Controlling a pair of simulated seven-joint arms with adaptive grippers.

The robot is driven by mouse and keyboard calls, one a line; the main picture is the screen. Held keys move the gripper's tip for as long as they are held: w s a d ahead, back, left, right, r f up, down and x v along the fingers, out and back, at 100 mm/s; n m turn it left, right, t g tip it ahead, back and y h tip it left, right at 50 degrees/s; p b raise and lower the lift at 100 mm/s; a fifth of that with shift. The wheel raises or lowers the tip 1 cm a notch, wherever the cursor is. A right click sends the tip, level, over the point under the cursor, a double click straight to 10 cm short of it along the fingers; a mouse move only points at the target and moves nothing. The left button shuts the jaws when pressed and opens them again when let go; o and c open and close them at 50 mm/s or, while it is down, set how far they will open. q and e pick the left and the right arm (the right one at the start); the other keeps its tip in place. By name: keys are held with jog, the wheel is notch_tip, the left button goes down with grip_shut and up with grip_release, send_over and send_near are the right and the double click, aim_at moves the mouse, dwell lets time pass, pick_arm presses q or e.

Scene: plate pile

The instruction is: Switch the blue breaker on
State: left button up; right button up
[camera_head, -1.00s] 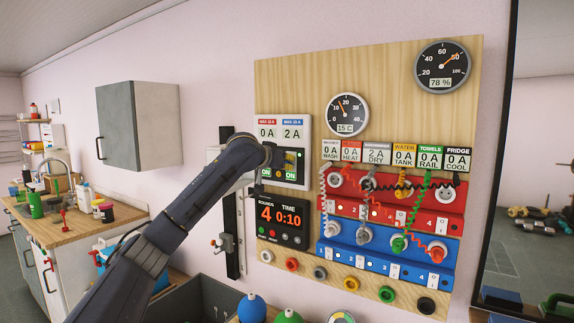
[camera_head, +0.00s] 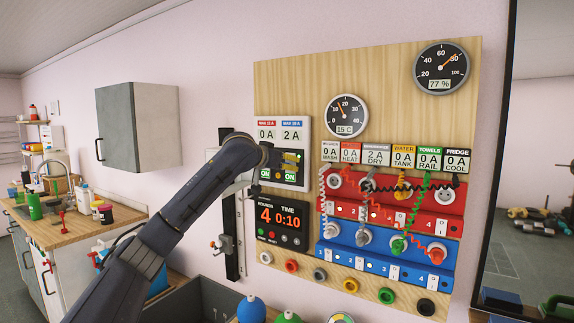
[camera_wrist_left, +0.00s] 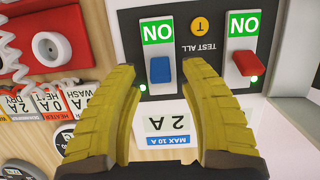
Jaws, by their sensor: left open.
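The blue breaker lever (camera_wrist_left: 160,69) shows in the left wrist view, which is upside down. A green ON label and a small lit green lamp are at it. My left gripper (camera_wrist_left: 164,74) is open, its yellow fingers on either side of the blue lever with gaps; I cannot tell whether either touches. The red breaker lever (camera_wrist_left: 247,63) is to the right, outside the fingers, also with a green ON label. In the head view my left gripper (camera_head: 292,159) is at the breaker box (camera_head: 305,131), partly hiding the levers. My right gripper is not in view.
A yellow TEST ALL button (camera_wrist_left: 200,26) sits between the breakers.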

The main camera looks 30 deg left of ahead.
pick_arm(q)
jog(key=v, duration=1)
jog(key=shift+s, duration=0.35)
jog(key=shift+r, duration=0.1)
